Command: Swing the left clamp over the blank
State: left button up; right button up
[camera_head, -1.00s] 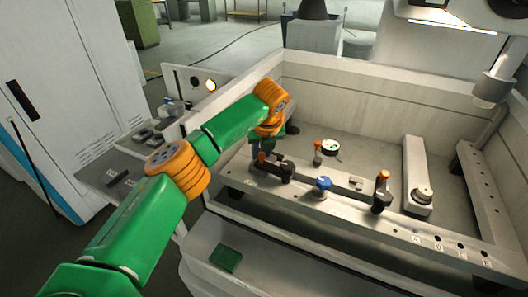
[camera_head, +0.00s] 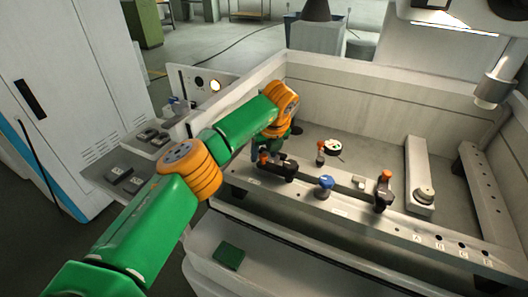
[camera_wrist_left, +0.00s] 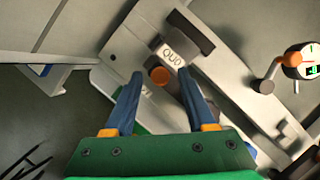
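The left clamp (camera_head: 281,169) is a dark arm with an orange knob (camera_head: 264,158), on the near rail at left. My left gripper (camera_head: 256,150) is at this knob, partly hidden by its own wrist in the head view. In the left wrist view, its two blue fingers (camera_wrist_left: 159,82) are open, with the orange knob (camera_wrist_left: 159,75) between them; I see gaps on both sides. I cannot tell its height over the knob. A small pale block (camera_head: 359,181) on the rail may be the blank. My right gripper is out of view.
A blue knob (camera_head: 325,184) and a second clamp (camera_head: 384,192) with an orange top stand further right on the rail. A round dial (camera_head: 333,147) is behind. The tank walls (camera_head: 360,100) enclose the bench. A green pad (camera_head: 228,256) lies on the front ledge.

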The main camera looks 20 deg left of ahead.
pick_arm(q)
jog(key=shift+s+d+r, duration=0.1)
jog(key=shift+r, duration=0.15)
jog(key=b+v, duration=0.2)
jog(key=v, duration=0.5)
